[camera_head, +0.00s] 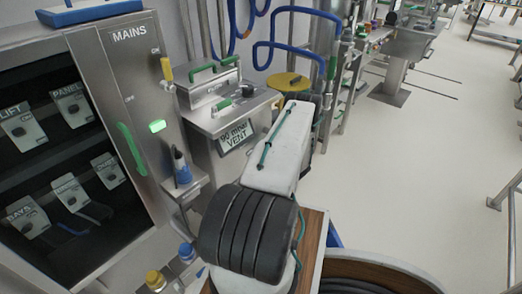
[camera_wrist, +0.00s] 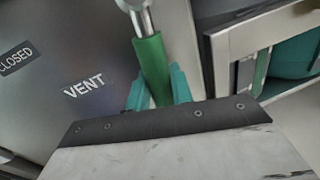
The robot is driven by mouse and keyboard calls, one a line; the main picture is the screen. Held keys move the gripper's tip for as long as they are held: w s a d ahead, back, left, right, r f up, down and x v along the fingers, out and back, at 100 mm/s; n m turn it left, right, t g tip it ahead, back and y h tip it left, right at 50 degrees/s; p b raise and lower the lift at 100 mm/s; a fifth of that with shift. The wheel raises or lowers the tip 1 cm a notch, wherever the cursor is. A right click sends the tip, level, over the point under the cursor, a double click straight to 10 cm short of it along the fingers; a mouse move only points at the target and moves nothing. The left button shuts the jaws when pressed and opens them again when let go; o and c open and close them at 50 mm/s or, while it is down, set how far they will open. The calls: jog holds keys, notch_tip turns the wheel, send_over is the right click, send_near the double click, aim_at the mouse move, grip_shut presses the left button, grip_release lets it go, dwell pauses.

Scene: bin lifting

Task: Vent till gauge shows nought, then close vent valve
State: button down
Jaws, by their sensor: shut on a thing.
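In the wrist view, my gripper (camera_wrist: 158,90) has its teal fingers on either side of a green lever handle (camera_wrist: 150,62) and is shut on it. The handle's upper end joins a bright metal fitting (camera_wrist: 140,17). A grey panel (camera_wrist: 50,105) beside it carries the words "VENT" and, farther left, "CLOSED". In the head view, a display (camera_head: 236,137) on a steel box reads "90 mbar VENT". My fingers are hidden there behind my own arm. I cannot tell from the lever how far the valve is turned.
A steel cabinet (camera_head: 108,75) marked "MAINS" stands at the left, with a green handle and a lit green button. Blue hoses (camera_head: 294,45) hang behind. A wood-edged surface (camera_head: 312,235) is near the front. Open floor (camera_head: 400,170) lies to the right.

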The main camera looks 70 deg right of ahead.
jog(key=shift+s+d+n, duration=0.35)
jog(key=shift+d+n, duration=0.2)
jog(key=shift+n, duration=0.15)
jog(key=c, duration=1.3)
grip_release()
jog(key=shift+s+d, duration=0.1)
jog(key=shift+s, duration=0.05)
jog(key=v, duration=0.7)
jog(key=shift+s+a+f, duration=0.15)
jog(key=shift+s+a, duration=0.05)
jog(key=shift+a, duration=0.15)
